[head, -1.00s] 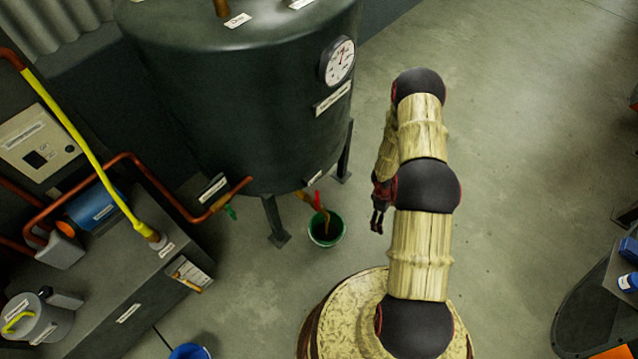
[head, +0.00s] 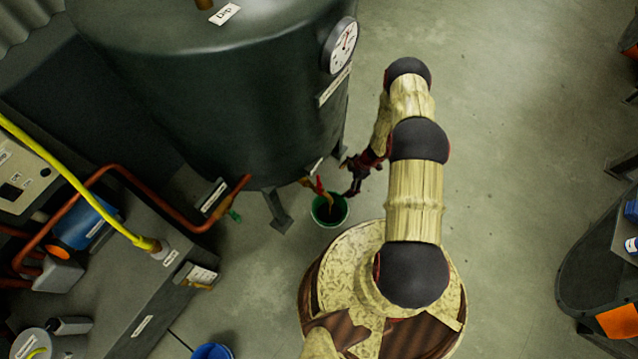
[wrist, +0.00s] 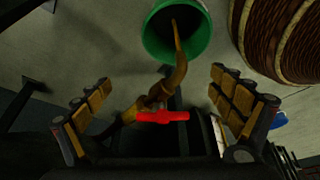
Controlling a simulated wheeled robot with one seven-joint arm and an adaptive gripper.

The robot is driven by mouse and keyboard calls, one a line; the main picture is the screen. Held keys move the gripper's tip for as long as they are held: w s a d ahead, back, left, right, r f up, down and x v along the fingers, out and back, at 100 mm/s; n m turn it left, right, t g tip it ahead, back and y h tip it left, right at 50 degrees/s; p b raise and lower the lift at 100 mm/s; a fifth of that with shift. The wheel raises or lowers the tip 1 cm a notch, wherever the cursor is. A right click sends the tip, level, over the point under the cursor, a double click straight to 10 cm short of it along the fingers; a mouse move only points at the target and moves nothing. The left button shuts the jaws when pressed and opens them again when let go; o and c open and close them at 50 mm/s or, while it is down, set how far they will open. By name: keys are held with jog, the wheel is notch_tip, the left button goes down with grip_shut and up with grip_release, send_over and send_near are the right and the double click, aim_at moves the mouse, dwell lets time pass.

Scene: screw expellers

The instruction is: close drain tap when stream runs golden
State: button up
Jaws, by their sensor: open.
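The drain tap has a red handle (head: 319,185) on a brass-coloured spout at the lower front of the dark tank (head: 230,110). In the wrist view the red handle (wrist: 162,116) lies crosswise between my open fingers, touching neither. A brownish-amber stream (wrist: 177,40) runs from the spout into the green bucket (wrist: 152,45). The bucket also shows in the head view (head: 330,211), with dark contents. My gripper (head: 352,177) is open and empty, just right of the tap. It also shows in the wrist view (wrist: 160,105).
A dial gauge (head: 341,45) sits on the tank's upper right side. A tank leg (head: 277,211) stands left of the bucket. A copper pipe (head: 170,205) with a green-handled valve lies further left. A blue bucket (head: 212,351) stands at the bottom.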

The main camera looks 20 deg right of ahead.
aim_at(319, 185)
jog(key=a, duration=0.3)
jog(key=w+a+b, duration=0.1)
jog(key=a, duration=0.2)
jog(key=w+a+b, duration=0.1)
jog(key=a, duration=0.3)
jog(key=shift+w+a, duration=0.1)
jog(key=shift+w, duration=0.05)
jog(key=shift+a+f+b, duration=0.3)
jog(key=shift+f+b, duration=0.1)
jog(key=shift+f, duration=0.2)
jog(key=shift+c, duration=0.7)
jog(key=c, duration=1)
